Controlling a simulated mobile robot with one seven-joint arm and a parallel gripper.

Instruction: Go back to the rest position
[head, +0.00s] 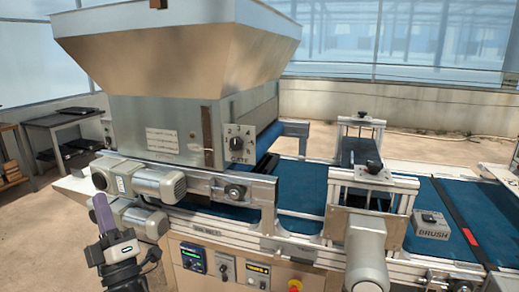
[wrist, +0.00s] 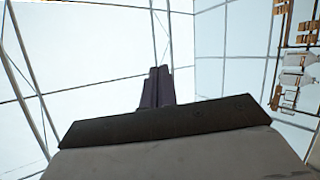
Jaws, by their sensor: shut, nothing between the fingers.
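My gripper (head: 102,213) is at the lower left of the head view, in front of the tray seeder (head: 180,110). Its purple-grey fingers point upward and are shut with nothing between them. In the wrist view the closed fingers (wrist: 156,88) stand up beyond the dark edge of the gripper body. They point toward the greenhouse glazing. In the head view the fingers overlap the grey motor housings (head: 160,184) at the seeder's left end; I cannot tell the exact gap between them.
The seeder has a large hopper (head: 180,45), a gate dial (head: 237,143), a blue conveyor belt (head: 300,184), a brush box (head: 432,225) and a control panel (head: 224,270) at the front. A dark shelf table (head: 66,125) stands at the far left. Bare floor shows at the left.

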